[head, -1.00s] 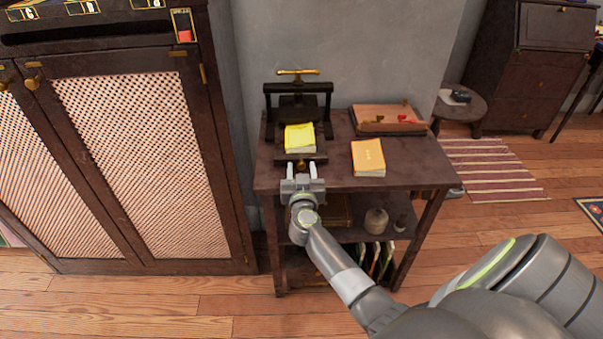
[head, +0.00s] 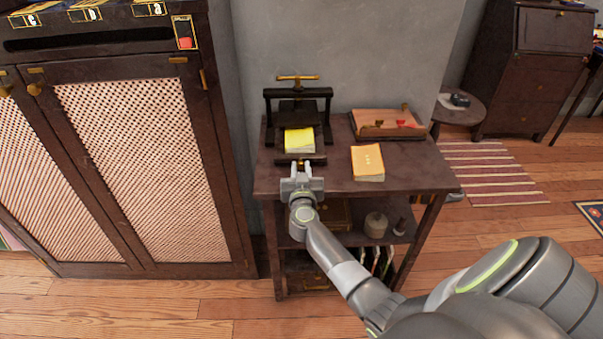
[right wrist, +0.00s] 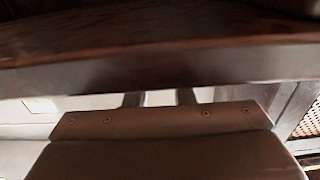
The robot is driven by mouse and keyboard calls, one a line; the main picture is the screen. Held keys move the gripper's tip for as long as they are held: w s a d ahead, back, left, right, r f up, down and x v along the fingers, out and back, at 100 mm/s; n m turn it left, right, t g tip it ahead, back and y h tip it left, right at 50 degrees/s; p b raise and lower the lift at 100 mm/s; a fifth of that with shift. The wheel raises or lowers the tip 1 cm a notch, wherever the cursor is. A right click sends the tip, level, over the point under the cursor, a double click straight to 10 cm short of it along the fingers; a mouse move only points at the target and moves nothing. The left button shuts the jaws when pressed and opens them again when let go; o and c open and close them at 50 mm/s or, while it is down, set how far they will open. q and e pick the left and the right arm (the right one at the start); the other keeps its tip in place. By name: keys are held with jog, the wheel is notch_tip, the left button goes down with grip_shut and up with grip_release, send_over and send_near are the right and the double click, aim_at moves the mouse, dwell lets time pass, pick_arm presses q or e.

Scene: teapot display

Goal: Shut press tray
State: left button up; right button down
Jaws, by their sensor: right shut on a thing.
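The black press (head: 271,108) with a brass top handle stands at the back left of the dark wooden table. Its dark tray (head: 319,160) sticks out toward me and bears a yellow book (head: 299,141). A small brass knob (head: 301,162) is at the tray's front. My right gripper (head: 302,167) is at the tray's front, its fingers drawn together on the knob. In the right wrist view the two fingers (right wrist: 160,98) show close together under a dark wooden edge; their tips are hidden. My left gripper is not in view.
An orange book (head: 368,163) lies on the table (head: 420,178) right of the tray. A wooden box (head: 388,122) is behind it. A lower shelf with a jar (head: 376,225) is under the tabletop. A tall cabinet (head: 140,165) stands close on the left.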

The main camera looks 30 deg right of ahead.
jog(key=shift+w+d, duration=0.35)
jog(key=shift+w, duration=0.25)
jog(key=c, duration=1.2)
grip_release()
jog(key=shift+c, duration=0.2)
